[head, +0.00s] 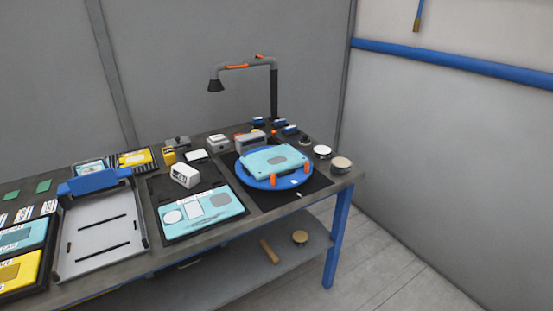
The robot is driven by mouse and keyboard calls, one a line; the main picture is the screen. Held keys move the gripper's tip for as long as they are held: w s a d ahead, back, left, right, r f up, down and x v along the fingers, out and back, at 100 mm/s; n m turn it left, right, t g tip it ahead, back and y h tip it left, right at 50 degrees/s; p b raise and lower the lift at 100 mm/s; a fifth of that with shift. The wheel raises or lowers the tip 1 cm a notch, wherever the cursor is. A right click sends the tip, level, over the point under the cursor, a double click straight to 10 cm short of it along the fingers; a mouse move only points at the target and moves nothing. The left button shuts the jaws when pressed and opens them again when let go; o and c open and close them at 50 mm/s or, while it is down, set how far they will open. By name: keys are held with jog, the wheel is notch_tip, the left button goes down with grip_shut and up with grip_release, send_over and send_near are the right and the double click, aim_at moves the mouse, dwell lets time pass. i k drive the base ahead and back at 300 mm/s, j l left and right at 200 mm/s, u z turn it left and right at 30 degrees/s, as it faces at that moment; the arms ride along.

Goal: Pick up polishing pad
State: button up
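Three small round pieces could be the polishing pad, and I cannot tell which is it. A white-topped disc (322,151) sits at the right end of the workbench. A tan-topped disc (340,163) on a dark base sits just in front of it, near the right edge. Another tan round piece (300,237) lies on the lower shelf. My gripper is not in the head view.
A blue round stand (247,178) bears a teal panel (274,160) left of the discs. A lamp (274,95) rises behind. A teal tray (201,213), a white block (185,175) and a grey tray (100,240) crowd the bench (262,217). The floor at right is clear.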

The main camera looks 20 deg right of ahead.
aim_at(305, 141)
jog(key=i+l, duration=0.15)
jog(key=l, duration=0.25)
jog(key=i+l, duration=0.15)
jog(key=l, duration=0.2)
jog(key=i+l, duration=0.15)
jog(key=l, duration=0.25)
jog(key=i+l, duration=0.15)
jog(key=l, duration=0.2)
